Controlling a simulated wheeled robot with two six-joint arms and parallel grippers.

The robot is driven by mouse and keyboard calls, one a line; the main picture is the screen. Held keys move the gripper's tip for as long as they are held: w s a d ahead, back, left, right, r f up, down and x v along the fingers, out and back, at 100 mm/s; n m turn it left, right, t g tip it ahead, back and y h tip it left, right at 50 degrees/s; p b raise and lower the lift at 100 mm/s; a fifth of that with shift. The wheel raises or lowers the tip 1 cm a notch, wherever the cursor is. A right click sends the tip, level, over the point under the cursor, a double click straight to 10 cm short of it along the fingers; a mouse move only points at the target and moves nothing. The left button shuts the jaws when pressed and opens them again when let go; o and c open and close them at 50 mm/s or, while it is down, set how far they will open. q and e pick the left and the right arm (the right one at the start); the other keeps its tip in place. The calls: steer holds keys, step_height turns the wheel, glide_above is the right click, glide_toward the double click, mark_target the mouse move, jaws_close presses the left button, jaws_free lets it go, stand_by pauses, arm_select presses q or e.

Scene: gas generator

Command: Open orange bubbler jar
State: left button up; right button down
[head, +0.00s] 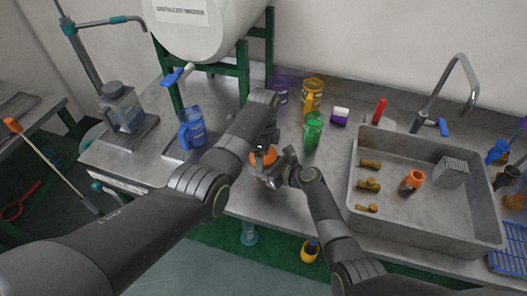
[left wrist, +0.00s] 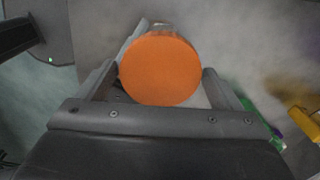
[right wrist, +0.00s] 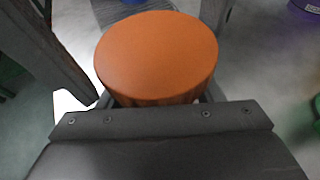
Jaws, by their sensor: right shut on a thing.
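The orange bubbler jar shows its round orange lid (head: 262,157) at the front of the steel bench in the head view, partly hidden by my grippers. In the right wrist view the lid (right wrist: 157,55) is large and hides the fingertips of my right gripper (head: 272,170), which is shut on the jar. In the left wrist view the lid (left wrist: 160,70) lies between the fingers of my left gripper (left wrist: 157,88), which stand apart on either side of it. The lid hides most of the jar's body. The lid appears to be on the jar.
A sink (head: 430,230) with several brass pieces and an orange-topped item is at right. A green bottle (head: 313,132), a yellow jug (head: 312,95) and a purple item (head: 281,88) stand behind the jar. A blue jug (head: 190,128) is at left.

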arm_select(q)
steer(key=shift+o, duration=0.8)
steer(key=shift+r, duration=2.3)
steer(key=shift+c, duration=0.4)
step_height(320, 180, up, 3)
steer(key=m, duration=0.5)
steer(key=shift+m, duration=0.3)
steer(key=shift+f, duration=3.85)
steer(key=shift+c, duration=0.2)
steer(key=c, duration=1)
steer(key=n, duration=0.6)
steer(key=shift+n, duration=0.4)
